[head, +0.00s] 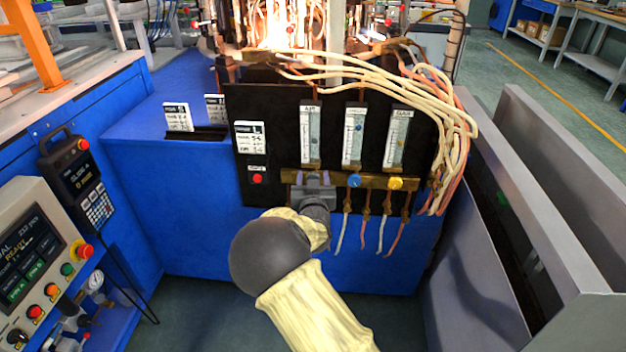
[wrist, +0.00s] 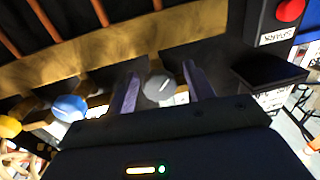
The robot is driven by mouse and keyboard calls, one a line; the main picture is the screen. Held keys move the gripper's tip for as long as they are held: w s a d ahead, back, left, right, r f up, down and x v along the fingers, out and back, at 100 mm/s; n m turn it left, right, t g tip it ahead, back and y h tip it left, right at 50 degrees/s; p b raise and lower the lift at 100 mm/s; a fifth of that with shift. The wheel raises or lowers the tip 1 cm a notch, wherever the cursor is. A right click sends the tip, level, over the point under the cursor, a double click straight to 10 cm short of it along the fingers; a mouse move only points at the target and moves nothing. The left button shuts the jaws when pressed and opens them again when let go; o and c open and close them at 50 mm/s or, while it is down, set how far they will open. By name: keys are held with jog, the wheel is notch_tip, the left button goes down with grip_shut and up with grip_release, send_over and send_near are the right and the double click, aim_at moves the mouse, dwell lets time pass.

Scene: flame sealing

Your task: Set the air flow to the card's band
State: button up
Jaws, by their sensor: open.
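The air flow tube (head: 310,135) is the leftmost of three on the black panel (head: 275,105). Its float and scale are too small to read. The card (head: 250,137) hangs on the panel's left side, with print I cannot fully make out. My gripper (head: 313,180) is at the brass manifold (head: 375,183), below the air tube. In the wrist view my gripper (wrist: 165,88) is open, with its two fingers on either side of a grey knob (wrist: 158,88) with a white mark. Whether the fingers touch it I cannot tell. The head view hides this knob behind my gripper.
A blue knob (head: 355,180) and a yellow knob (head: 396,183) sit to the right on the manifold. A red button (head: 257,179) is left. Hoses (head: 455,130) bundle at the right. Flames (head: 278,35) burn behind the panel. Grey rails (head: 540,190) stand at the right.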

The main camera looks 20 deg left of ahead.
jog(key=c, duration=1)
jog(key=shift+o, duration=0.2)
jog(key=shift+r, duration=0.1)
jog(key=n+p, duration=0.1)
jog(key=n, duration=0.1)
jog(key=shift+n, duration=0.3)
jog(key=shift+n+p, duration=0.55)
jog(key=shift+n, duration=0.45)
jog(key=o, duration=1)
jog(key=shift+c, duration=0.2)
